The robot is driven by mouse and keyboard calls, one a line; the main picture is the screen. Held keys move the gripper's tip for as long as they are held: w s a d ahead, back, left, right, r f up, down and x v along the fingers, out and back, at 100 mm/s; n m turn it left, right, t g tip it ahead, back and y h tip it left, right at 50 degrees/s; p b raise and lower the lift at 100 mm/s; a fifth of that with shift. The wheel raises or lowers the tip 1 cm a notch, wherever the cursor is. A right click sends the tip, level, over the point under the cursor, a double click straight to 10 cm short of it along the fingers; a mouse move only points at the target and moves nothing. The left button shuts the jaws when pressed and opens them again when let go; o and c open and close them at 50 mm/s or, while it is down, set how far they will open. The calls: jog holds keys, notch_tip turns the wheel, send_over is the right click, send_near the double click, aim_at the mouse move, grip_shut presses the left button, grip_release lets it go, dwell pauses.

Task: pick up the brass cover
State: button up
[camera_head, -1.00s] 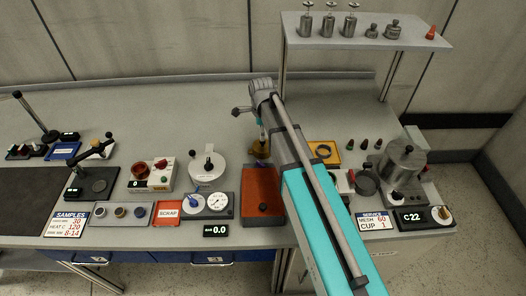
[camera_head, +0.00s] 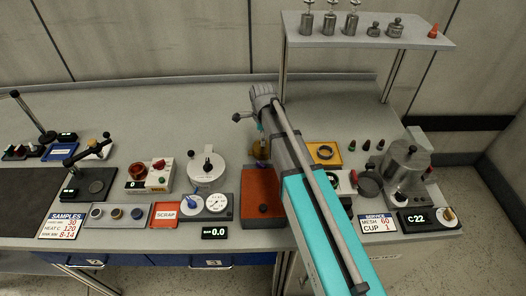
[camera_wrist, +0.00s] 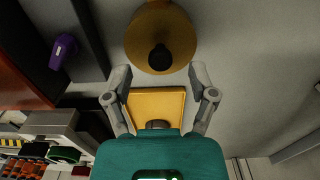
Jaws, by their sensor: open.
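The brass cover (camera_wrist: 143,47) is a round, brass-coloured disc with a black knob, near the top centre of the wrist view. In the head view it is a small brass shape (camera_head: 260,151), partly hidden by my arm, just behind the red-brown tray. My gripper (camera_wrist: 158,73) is open, with its two fingers spread apart and nothing between them. The fingertips are just below the cover's lower edge in the wrist view, with the knob above them. I cannot tell the height gap.
A yellow tray (camera_head: 336,146) with a dark ring lies to the right of the cover, also under my fingers in the wrist view (camera_wrist: 174,98). A white lidded pot (camera_head: 207,172) stands left. The bench behind is clear.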

jog(key=shift+f+b, duration=1.3)
jog(key=shift+f, duration=0.3)
grip_shut()
